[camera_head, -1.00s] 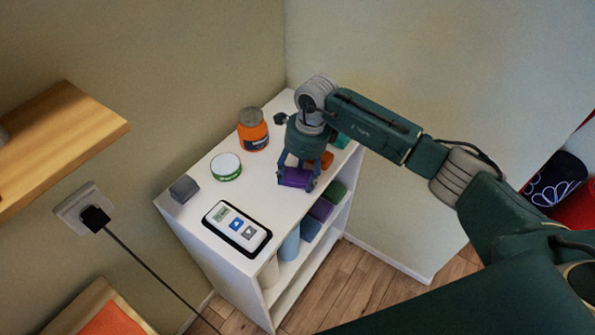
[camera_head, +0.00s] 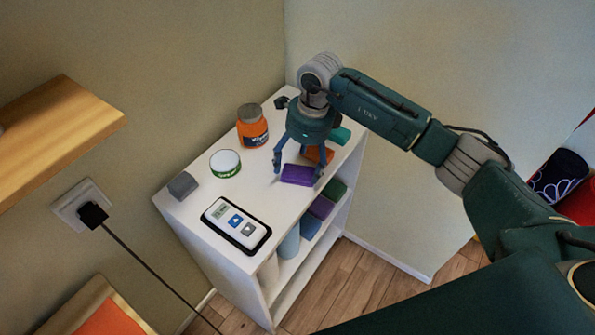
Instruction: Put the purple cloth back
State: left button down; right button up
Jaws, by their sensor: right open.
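The purple cloth (camera_head: 297,175), a small folded block, lies flat on the white shelf unit's top (camera_head: 235,193), near its right edge. My right gripper (camera_head: 297,172) points down over it with its fingers spread open around the cloth; I cannot tell whether they touch it. Another purple folded cloth (camera_head: 321,207) sits on the shelf below, between a green cloth (camera_head: 336,190) and a blue cloth (camera_head: 310,227). My left gripper is not in view.
An orange jar (camera_head: 252,128), a green-rimmed round tin (camera_head: 225,163), a grey block (camera_head: 183,185) and a white device (camera_head: 236,223) stand on the top. An orange item (camera_head: 318,154) and a teal item (camera_head: 340,135) lie behind the gripper. A wooden wall shelf (camera_head: 60,140) juts out left.

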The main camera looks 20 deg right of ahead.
aim_at(304, 175)
notch_tip(304, 175, up, 9)
jog(key=d+b, duration=0.1)
jog(key=b, duration=0.1)
jog(key=shift+s+f, duration=0.2)
jog(key=shift+s, duration=0.15)
